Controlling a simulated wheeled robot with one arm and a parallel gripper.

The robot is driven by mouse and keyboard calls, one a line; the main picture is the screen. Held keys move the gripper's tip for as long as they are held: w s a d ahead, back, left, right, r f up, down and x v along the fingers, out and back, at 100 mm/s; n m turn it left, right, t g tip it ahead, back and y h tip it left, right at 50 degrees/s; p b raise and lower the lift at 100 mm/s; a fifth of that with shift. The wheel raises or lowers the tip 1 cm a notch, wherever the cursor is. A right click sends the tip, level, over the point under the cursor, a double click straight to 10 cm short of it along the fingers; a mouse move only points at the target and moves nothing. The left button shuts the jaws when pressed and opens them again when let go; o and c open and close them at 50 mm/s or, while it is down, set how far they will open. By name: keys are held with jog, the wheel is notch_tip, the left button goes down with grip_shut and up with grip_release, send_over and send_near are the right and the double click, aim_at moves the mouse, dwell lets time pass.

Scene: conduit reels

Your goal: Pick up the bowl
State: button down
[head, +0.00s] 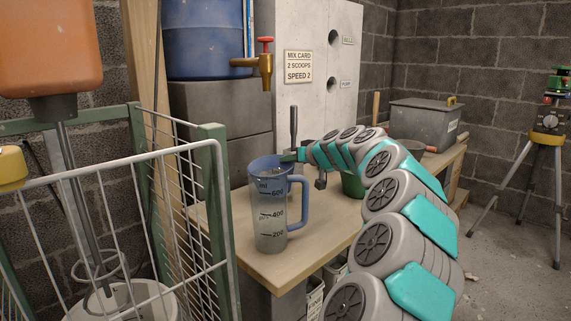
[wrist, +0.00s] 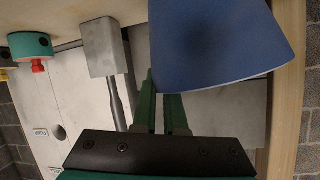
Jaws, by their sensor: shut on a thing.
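In the wrist view a plain blue, flaring thing with a curved rim, which looks like the bowl (wrist: 220,45), fills the top middle, close to the camera. My gripper's green fingers (wrist: 158,90) are shut at its left edge; the exact contact is partly hidden. In the head view my gripper (head: 291,157) is beside the top of a blue translucent measuring jug (head: 272,215). No separate bowl shows clearly there; it may be behind the jug, whose upper part looks bluer.
The jug stands on the wooden table (head: 290,265), near its left edge. A dark green container (head: 352,186) sits behind my arm. A wire cage (head: 150,215) stands left. A blue barrel (head: 205,40) with a brass tap (head: 262,65) is behind. A grey box (head: 425,122) is farther right.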

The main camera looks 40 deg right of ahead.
jog(key=s+r, duration=0.2)
jog(key=s, duration=1.2)
jog(key=a+r, duration=0.4)
jog(key=a, duration=0.1)
jog(key=shift+s+d+f+p, duration=0.15)
jog(key=shift+s+d, duration=0.05)
jog(key=shift+d, duration=1.05)
jog(key=shift+s+d+f+p, duration=0.1)
jog(key=shift+s+d+p, duration=0.05)
jog(key=shift+d, duration=1.05)
